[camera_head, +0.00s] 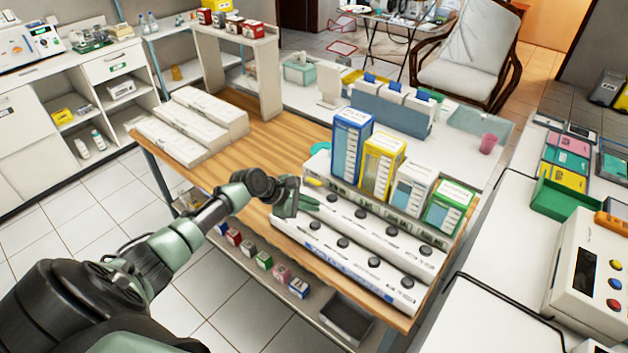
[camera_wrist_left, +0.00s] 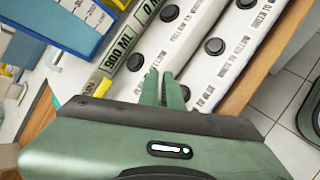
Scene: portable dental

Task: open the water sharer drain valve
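Two long white bars with rows of black knobs lie on the wooden table; I take the rear bar (camera_head: 385,238) to be the water sharer, but cannot be sure. A small yellow part (camera_head: 313,182) sits at its left end; it also shows in the left wrist view (camera_wrist_left: 102,87), beside a "900 ML" label. I cannot tell for certain that it is the drain valve. My left gripper (camera_head: 314,202) hovers at the bars' left end, near the yellow part but not around it. Its green fingers (camera_wrist_left: 161,78) are slightly apart and empty. My right gripper is out of view.
Blue (camera_head: 351,150), yellow (camera_head: 381,167) and green (camera_head: 448,207) boxes stand behind the bars. White stepped blocks (camera_head: 190,125) and a white shelf stand (camera_head: 240,75) are at the left. The wooden tabletop (camera_head: 265,165) between them is mostly clear.

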